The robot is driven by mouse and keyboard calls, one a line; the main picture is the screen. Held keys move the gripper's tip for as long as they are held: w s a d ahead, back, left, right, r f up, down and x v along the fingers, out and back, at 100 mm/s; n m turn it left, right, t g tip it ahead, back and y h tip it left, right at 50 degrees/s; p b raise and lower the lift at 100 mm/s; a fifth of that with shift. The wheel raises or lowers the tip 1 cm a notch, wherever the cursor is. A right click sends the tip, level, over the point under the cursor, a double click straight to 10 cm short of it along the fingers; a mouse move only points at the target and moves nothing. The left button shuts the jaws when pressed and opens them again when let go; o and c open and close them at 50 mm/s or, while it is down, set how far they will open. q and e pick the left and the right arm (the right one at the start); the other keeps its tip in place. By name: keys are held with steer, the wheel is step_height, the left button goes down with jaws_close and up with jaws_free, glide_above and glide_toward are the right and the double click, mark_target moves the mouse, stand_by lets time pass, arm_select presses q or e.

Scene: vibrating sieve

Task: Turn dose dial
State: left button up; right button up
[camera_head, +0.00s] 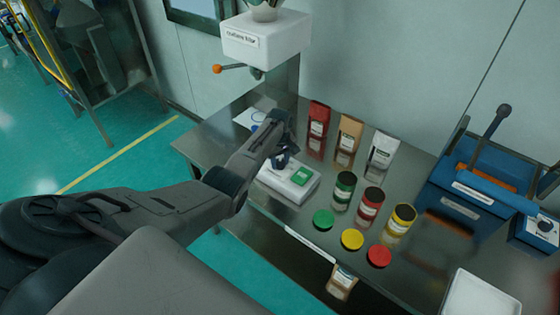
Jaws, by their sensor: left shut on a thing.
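My left gripper (283,150) is over the back left of the metal table, above a white scale-like device with a green display (301,175). It is shut on a small dark blue thing, mostly hidden by the fingers. A small blue control box with a round dark dial (545,224) is at the right edge, far from this gripper. A white wall-mounted dispenser (265,42) has a lever with an orange knob (217,69) and a dark part below. I cannot tell for sure which part is the dose dial. My right gripper is not in view.
Red, tan and white packets (349,134) stand along the wall. Three jars (370,203) stand in front, with green, yellow and red discs (352,239) nearer. A blue machine with a lever (480,185) and a white tray (482,296) are at the right.

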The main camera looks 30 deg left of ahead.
mark_target(280, 161)
arm_select(q)
steer(key=shift+r, duration=0.1)
steer(key=o, duration=1)
steer(key=shift+r, duration=0.4)
step_height(280, 161, up, 10)
steer(key=b, duration=0.3)
